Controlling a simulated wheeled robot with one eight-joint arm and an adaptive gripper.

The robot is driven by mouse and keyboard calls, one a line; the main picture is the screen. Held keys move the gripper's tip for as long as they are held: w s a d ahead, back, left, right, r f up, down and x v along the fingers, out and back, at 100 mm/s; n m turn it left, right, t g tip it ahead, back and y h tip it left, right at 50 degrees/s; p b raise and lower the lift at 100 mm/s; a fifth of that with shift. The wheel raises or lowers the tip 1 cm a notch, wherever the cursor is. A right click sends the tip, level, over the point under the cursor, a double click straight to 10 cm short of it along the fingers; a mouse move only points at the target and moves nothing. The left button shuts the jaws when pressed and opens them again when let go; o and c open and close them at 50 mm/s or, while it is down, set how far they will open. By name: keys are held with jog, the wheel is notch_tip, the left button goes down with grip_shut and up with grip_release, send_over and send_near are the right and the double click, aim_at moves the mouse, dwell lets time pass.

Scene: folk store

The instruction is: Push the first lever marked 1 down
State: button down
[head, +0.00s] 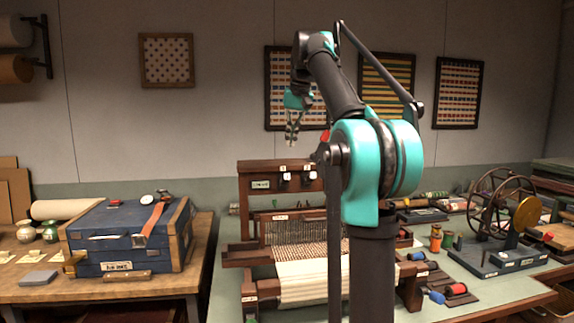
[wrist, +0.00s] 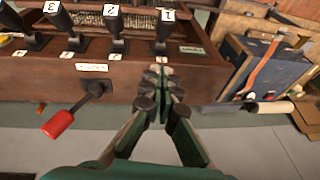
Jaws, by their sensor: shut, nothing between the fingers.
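The lever marked 1 (wrist: 164,32) is a black lever with a white number tag, at the top middle of the wrist view. The levers marked 2 (wrist: 115,30) and 3 (wrist: 62,28) stand to its left. They are mounted on the dark wooden loom frame (wrist: 30,85). My gripper (wrist: 162,78) is shut and empty. In the wrist view its tips lie just below lever 1 in the picture, with no clear contact. In the head view my gripper (head: 291,140) hangs above the loom's upper beam (head: 260,167). My arm hides part of the loom there.
A red-handled crank (wrist: 60,122) sticks out from the loom frame in the wrist view. A blue chest (head: 125,240) stands on the wooden table at left. A spoked wheel device (head: 500,205) and spools (head: 436,238) occupy the right side.

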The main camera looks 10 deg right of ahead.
aim_at(285, 180)
jog(key=f, duration=0.5)
jog(key=a+f, duration=0.1)
jog(key=f, duration=0.1)
jog(key=shift+s+f, duration=0.1)
jog(key=shift+f, duration=0.1)
jog(key=shift+s+f, duration=0.25)
jog(key=shift+f, duration=0.15)
